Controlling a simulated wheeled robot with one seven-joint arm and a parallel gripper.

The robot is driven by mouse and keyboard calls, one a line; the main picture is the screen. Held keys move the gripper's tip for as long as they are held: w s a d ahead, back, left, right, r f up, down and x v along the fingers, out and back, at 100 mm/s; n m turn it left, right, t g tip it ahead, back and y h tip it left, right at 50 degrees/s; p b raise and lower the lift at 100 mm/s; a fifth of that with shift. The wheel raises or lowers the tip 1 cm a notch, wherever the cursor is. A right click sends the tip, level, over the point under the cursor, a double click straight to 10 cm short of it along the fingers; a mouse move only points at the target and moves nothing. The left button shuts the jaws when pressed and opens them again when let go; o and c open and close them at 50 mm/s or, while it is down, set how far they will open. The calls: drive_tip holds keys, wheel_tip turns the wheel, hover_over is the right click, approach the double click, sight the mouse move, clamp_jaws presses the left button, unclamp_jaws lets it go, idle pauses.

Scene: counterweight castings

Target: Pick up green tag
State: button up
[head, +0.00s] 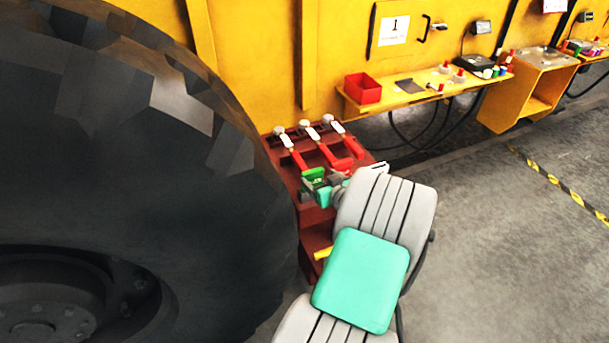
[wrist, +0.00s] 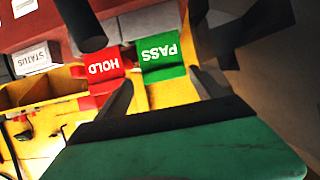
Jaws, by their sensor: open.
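The green tag (wrist: 161,58), lettered PASS, appears upside down at the upper middle of the wrist view. My gripper (wrist: 161,80) is open, with one dark finger on each side of the picture's middle. The tag is in line with the gap between the fingertips, and nothing is held. Whether the fingers touch it cannot be told. In the head view, my gripper (head: 326,186) is over the near part of a red-brown stand (head: 283,166). A green patch (head: 314,174) there may be the tag, partly hidden by the gripper.
A red HOLD tag (wrist: 103,69) sits close left of the green tag. A STATUS label (wrist: 31,60) and a yellow tray (wrist: 40,92) are farther left. A huge tyre (head: 130,170) stands left of the stand. A yellow shelf with a red bin (head: 363,89) is behind; floor at right is clear.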

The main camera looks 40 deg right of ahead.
drive_tip(key=r+p+x, duration=0.1)
drive_tip(key=x, duration=0.7)
drive_tip(key=shift+w+a, duration=0.25)
drive_tip(key=shift+f, duration=0.1)
drive_tip(key=shift+c, duration=0.5)
drive_tip(key=c, duration=1)
